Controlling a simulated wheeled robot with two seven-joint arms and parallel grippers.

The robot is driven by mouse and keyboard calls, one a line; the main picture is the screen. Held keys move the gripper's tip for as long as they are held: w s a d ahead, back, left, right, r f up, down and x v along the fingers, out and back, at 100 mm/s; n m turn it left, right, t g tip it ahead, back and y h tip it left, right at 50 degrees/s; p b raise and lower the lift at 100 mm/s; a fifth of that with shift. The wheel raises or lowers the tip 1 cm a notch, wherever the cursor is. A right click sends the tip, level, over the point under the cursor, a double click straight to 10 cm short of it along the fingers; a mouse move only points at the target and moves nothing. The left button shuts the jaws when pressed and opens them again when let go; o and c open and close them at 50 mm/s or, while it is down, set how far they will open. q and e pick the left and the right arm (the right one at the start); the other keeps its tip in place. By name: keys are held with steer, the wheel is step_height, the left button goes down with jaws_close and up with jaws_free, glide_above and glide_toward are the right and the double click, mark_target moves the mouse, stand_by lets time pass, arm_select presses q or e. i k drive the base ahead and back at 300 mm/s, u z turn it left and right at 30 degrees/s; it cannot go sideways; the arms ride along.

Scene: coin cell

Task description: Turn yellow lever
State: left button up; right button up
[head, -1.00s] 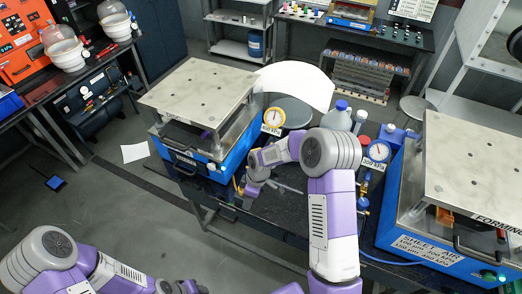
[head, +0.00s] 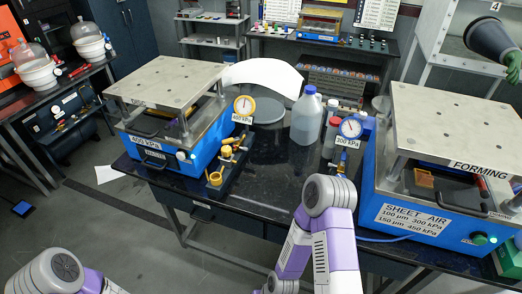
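A yellow round-ended part (head: 215,179) sits at the near end of the strip. I cannot tell which of these small yellow pieces is the lever, or its exact angle. My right arm is bent at the bottom centre, well short of the fittings, and its gripper is out of frame. My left arm shows only at the bottom left corner, its gripper also out of frame.
A clear jug (head: 306,118) stands between the presses. The black tabletop (head: 265,190) is bare in front of the jug.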

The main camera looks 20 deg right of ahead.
mark_target(231, 139)
steer(key=z, duration=0.4)
steer(key=k, duration=0.85)
steer(key=u, duration=0.85)
steer(key=i, duration=1.75)
steer(key=z, duration=0.5)
